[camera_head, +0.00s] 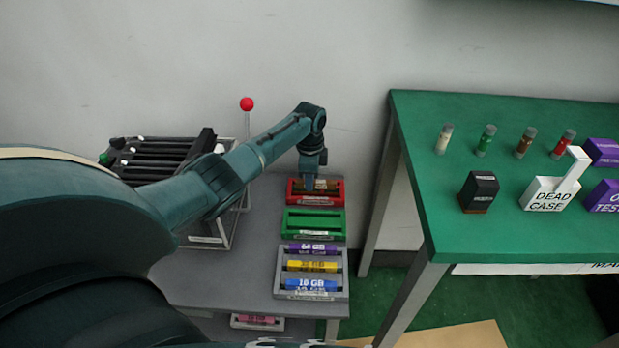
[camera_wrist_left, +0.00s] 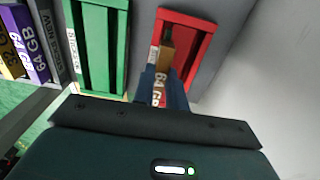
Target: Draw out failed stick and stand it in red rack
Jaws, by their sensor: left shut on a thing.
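The red rack (camera_head: 333,200) stands at the back of the grey table, and it also shows in the left wrist view (camera_wrist_left: 203,42). My left gripper (camera_head: 310,183) reaches down over the red rack from behind. In the left wrist view my left gripper (camera_wrist_left: 162,88) is shut on a brown stick (camera_wrist_left: 157,98) with white lettering that seems to read 64 GB. The stick's far end lies over or in the red rack's slot; I cannot tell how deep it sits. My right gripper is not in view.
An empty green rack (camera_head: 314,234) stands in front of the red one. A grey rack (camera_head: 342,272) holds purple, yellow and blue sticks. At left is a fixture of black modules (camera_head: 160,152) with a red-knobbed lever (camera_head: 247,104). A green table (camera_head: 420,150) stands at right.

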